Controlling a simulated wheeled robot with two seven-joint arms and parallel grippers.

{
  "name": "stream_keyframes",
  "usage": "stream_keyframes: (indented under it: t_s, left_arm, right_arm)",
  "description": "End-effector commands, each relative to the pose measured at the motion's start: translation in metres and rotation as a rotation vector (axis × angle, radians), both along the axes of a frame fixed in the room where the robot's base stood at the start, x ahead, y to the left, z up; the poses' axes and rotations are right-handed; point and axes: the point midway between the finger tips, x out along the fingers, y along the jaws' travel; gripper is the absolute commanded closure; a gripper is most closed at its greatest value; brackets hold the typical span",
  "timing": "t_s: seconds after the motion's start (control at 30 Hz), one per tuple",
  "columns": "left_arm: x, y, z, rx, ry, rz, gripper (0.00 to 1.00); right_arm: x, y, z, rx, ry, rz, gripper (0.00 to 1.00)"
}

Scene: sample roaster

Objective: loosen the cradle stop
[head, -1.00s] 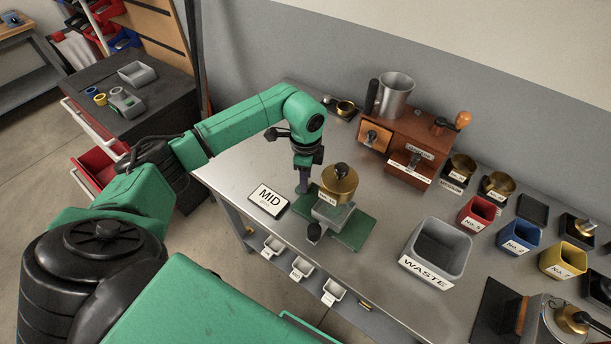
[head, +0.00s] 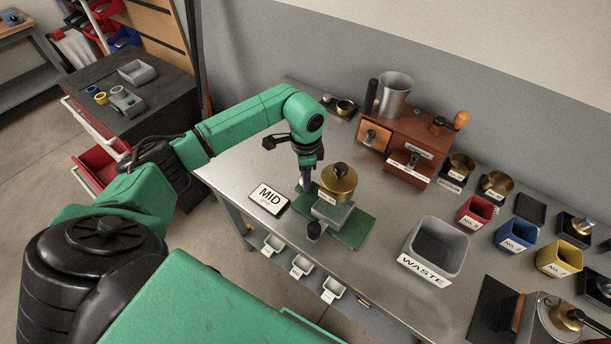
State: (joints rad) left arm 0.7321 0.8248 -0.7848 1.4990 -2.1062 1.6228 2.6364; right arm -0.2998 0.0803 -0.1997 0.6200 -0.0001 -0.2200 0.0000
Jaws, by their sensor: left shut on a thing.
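The cradle is a grey block (head: 331,214) on a green base plate (head: 352,230) on the steel bench. A brass drum with a dark knob (head: 339,183) sits upright on it. My left gripper (head: 305,187) points down at the left side of the cradle, close beside the brass drum. It is shut on a small part there, which the fingers mostly hide; I cannot tell its shape or whether it is the cradle stop. My right gripper is not in view.
A MID sign (head: 268,198) lies just left of the cradle. A grey WASTE bin (head: 436,250) stands to the right. Behind is a wooden drawer box (head: 408,140) with a metal cup (head: 396,95). Red (head: 474,213), blue (head: 518,235) and yellow (head: 559,257) bins line the right.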

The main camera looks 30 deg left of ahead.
Motion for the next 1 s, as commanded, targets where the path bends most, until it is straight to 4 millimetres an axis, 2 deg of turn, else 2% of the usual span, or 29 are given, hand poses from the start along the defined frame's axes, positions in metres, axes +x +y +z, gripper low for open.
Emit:
stream_keyframes:
  t_s: [0.07, 0.1, 0.13, 0.17, 0.47, 0.63, 0.77, 1.0]
  left_arm:
    - [0.004, 0.001, 0.004, -0.001, -0.012, 0.002, 1.0]
    - [0.003, 0.001, 0.004, -0.001, -0.012, 0.002, 0.49]
    - [0.003, 0.001, 0.004, -0.001, -0.012, 0.002, 0.38]
    - [0.003, 0.001, 0.004, -0.001, -0.011, 0.002, 0.31]
    - [0.001, 0.0, 0.002, -0.001, -0.004, 0.0, 0.31]
    - [0.002, 0.0, 0.015, -0.002, -0.006, 0.0, 0.31]
    - [0.003, 0.0, 0.044, -0.002, -0.011, -0.001, 0.31]
    - [0.002, 0.0, 0.114, 0.0, -0.011, -0.001, 0.31]
  right_arm:
    - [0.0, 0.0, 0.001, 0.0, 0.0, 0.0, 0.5]
    - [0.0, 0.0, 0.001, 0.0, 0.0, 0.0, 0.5]
    - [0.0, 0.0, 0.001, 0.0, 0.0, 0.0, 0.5]
    - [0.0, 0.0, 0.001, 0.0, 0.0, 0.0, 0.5]
    - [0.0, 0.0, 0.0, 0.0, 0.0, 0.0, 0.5]
    - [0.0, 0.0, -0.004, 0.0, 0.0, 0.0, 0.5]
    - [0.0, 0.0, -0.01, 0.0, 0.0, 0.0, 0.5]
    - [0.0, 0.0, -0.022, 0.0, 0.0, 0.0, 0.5]
